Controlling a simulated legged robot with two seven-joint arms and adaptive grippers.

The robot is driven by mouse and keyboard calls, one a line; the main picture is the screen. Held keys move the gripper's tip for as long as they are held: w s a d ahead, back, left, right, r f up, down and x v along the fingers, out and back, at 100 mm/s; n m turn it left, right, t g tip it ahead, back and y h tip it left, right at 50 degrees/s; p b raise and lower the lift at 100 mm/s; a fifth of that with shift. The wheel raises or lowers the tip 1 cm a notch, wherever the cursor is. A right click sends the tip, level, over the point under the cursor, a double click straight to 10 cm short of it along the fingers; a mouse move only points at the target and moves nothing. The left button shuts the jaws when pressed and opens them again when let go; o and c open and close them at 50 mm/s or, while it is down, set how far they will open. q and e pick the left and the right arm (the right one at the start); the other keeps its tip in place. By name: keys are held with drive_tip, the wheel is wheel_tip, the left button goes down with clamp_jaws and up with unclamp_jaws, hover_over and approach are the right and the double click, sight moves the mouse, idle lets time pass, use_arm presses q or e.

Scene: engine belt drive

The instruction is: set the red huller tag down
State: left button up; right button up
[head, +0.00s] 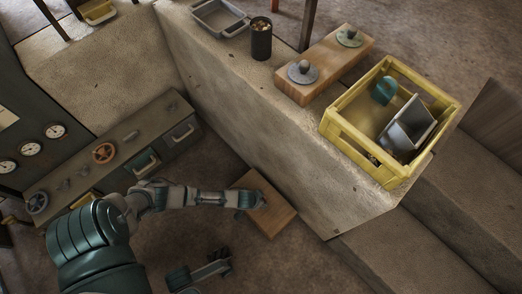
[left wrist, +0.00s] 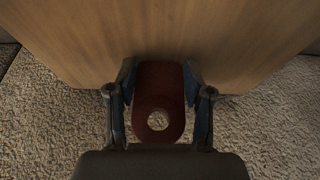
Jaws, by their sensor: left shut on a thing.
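The red huller tag (left wrist: 160,85) is a dark red plate with rounded corners and a round hole near its lower end in the left wrist view. My left gripper (left wrist: 159,80) is shut on it, with one finger at each side edge. It also shows in the head view (head: 256,199), at the wooden block (head: 274,217). The block's wooden face (left wrist: 235,40) fills the upper part of the wrist view behind the tag. I cannot tell whether the tag touches the wood. The tag is too small to make out in the head view.
A long stone ledge (head: 240,85) runs beside the block. On it are a yellow crate (head: 348,150), a wooden board with two round knobbed pieces (head: 327,62), a dark cup (head: 261,42) and a grey tray (head: 211,32). A drawer bench (head: 100,150) stands left.

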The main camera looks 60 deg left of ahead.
use_arm(q)
drive_tip(key=o, duration=1.1)
drive_tip(key=shift+f, duration=0.15)
